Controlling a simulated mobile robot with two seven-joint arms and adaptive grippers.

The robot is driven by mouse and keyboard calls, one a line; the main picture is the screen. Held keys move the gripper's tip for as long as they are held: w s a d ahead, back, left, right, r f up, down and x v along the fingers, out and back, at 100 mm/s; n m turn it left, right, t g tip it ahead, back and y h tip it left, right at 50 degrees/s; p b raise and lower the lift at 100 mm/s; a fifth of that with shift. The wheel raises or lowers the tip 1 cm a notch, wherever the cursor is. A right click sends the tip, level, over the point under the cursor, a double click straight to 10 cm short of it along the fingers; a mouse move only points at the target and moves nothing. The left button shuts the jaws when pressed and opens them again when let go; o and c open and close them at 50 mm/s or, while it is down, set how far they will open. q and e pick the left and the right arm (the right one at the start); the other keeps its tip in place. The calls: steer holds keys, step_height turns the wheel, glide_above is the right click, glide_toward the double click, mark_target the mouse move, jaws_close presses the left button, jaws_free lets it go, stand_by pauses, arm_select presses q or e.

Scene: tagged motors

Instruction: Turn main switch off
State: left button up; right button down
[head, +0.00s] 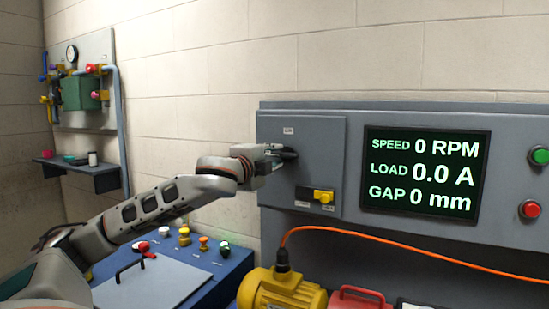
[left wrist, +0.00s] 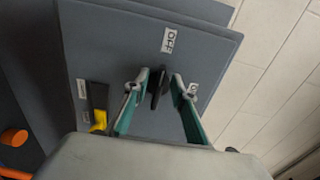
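The main switch is a black handle (left wrist: 158,88) on a grey cabinet door (head: 273,187). In the left wrist view it stands between the two fingers of my left gripper (left wrist: 160,78), with gaps on both sides. Its long side runs roughly toward the OFF label (left wrist: 169,38); how far it is turned is hard to tell. A second small label (left wrist: 193,88) is partly behind a finger. In the head view, my left gripper (head: 278,156) is at the door and hides most of the handle. My right gripper is not in view.
A yellow padlock-like part (head: 323,197) sits lower on the door. A display (head: 425,172) reading zeros, a green button (head: 540,155) and a red button (head: 530,209) are to the right. An orange cable (head: 400,242) and yellow motor (head: 283,293) are below.

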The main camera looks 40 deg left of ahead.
mark_target(277, 154)
arm_select(q)
steer(key=shift+s, duration=0.1)
steer(key=shift+s, duration=0.5)
steer(key=shift+d+v, duration=0.2)
steer(key=shift+v, duration=1.1)
steer(key=v, duration=0.3)
steer(key=shift+s+d, duration=0.15)
steer(key=shift+s, duration=0.15)
